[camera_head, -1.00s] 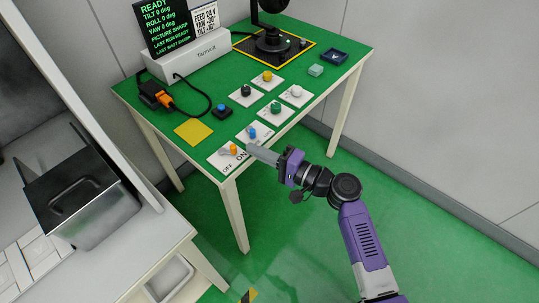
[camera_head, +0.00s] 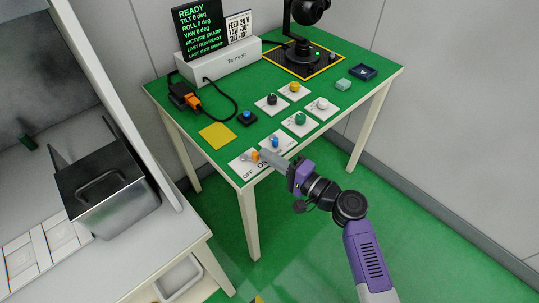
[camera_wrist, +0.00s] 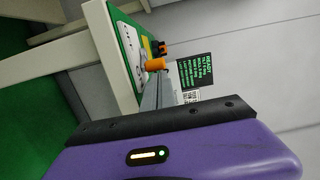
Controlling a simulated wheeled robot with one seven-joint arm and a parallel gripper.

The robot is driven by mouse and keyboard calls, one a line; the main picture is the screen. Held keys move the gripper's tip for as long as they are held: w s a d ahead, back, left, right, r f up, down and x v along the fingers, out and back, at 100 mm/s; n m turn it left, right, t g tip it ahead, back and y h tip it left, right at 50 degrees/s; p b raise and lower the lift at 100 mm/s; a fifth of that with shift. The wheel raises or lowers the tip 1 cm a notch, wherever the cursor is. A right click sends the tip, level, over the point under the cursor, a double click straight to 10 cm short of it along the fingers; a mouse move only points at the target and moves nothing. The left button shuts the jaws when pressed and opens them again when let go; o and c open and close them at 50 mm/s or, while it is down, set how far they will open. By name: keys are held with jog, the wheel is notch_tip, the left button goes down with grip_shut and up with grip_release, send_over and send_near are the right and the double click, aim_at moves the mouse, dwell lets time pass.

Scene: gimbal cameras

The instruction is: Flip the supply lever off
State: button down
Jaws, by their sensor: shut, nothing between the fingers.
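The supply lever has an orange knob (camera_head: 256,155) on a white plate (camera_head: 241,163) marked OFF and ON at the table's front corner. The knob leans toward the ON side. My gripper (camera_head: 264,155) is shut, with its grey fingertips right at the knob's right side. In the wrist view the orange knob (camera_wrist: 155,65) stands just beyond the fingertips (camera_wrist: 160,82). I cannot tell whether they touch. The fingers hide part of the plate around ON.
A blue knob (camera_head: 276,142) sits close beside my fingers, with green, black, white and yellow knobs behind. A yellow square (camera_head: 216,135), a blue button (camera_head: 247,117) and a display (camera_head: 205,32) reading READY are on the green table. A metal box (camera_head: 105,185) stands at left.

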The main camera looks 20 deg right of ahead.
aim_at(261, 169)
jog(key=shift+s+a+m+h, duration=0.2)
jog(key=shift+m+h, duration=0.1)
jog(key=shift+h, duration=0.1)
jog(key=shift+s+a+m+t+h, duration=0.3)
jog(key=shift+m+h, duration=0.15)
jog(key=shift+h, duration=0.25)
jog(key=shift+s+a+m+t+h, duration=0.25)
jog(key=shift+m+h, duration=0.2)
jog(key=shift+h, duration=0.25)
jog(key=shift+s+a+b, duration=0.3)
jog(key=shift+a, duration=0.25)
jog(key=shift+s+a+b, duration=0.25)
jog(key=shift+a, duration=0.25)
